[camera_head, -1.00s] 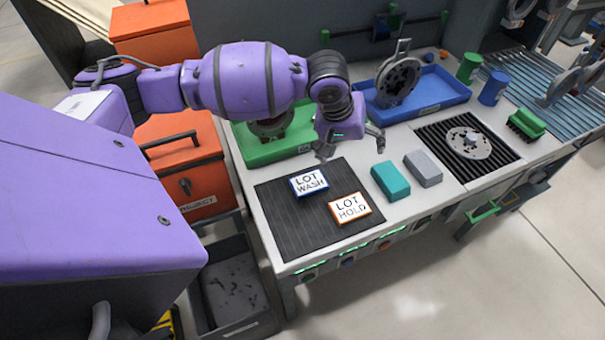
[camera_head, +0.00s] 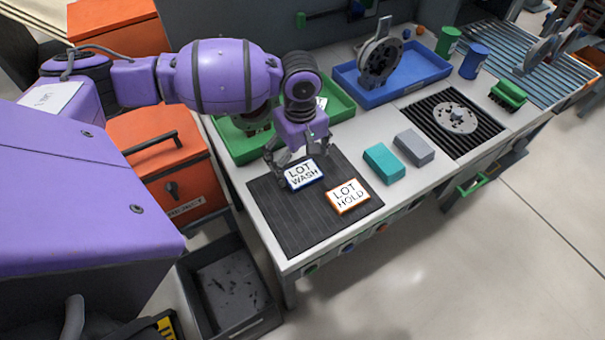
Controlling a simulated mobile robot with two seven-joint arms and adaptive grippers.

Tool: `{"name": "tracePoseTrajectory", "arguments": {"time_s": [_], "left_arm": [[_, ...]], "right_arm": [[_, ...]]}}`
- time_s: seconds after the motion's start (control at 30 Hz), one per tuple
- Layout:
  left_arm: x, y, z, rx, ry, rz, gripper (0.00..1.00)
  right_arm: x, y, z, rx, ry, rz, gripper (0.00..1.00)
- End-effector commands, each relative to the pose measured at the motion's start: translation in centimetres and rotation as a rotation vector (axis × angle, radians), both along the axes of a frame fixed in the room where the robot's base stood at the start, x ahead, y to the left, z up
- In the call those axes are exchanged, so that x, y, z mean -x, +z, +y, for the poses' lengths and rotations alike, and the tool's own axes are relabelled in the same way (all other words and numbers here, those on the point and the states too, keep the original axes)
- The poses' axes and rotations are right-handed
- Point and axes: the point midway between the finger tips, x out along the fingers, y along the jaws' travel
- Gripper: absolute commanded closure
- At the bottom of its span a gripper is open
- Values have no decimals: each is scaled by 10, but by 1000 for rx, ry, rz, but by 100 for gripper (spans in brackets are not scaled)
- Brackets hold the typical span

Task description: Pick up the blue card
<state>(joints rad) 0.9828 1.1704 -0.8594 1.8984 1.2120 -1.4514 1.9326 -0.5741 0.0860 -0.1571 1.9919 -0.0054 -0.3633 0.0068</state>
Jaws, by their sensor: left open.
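The blue card is the blue-edged LOT WASH card (camera_head: 303,174), lying on the black ribbed mat (camera_head: 285,222) on the bench. An orange-edged LOT HOLD card (camera_head: 347,196) lies on the same mat, to its lower right. My left gripper (camera_head: 300,160) is open above the far edge of the blue card. Its two fingers are spread, one at the card's left and one at its upper right. I cannot tell whether they touch the card. My right gripper is not in view.
Teal (camera_head: 384,163) and grey (camera_head: 414,147) blocks sit right of the mat. A green tray (camera_head: 236,149) lies behind my left gripper. A blue tray (camera_head: 427,72) holds a metal disc part. Another disc (camera_head: 455,117) lies on a black grate. Orange boxes stand left of the bench.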

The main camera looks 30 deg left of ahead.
Motion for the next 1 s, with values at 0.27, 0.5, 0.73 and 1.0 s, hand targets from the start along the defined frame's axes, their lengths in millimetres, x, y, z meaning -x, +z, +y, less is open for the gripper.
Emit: {"name": "tracePoseTrajectory", "arguments": {"time_s": [0.27,0.5,0.73,1.0], "left_arm": [[-3,-34,0,0,-2,0,8],[-3,-33,0,0,-2,-1,17],[-3,-33,0,0,-2,-1,47],[-3,-33,0,-1,-2,-1,48]], "right_arm": [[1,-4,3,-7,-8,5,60],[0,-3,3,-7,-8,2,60],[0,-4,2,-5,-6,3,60],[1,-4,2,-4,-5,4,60]]}}
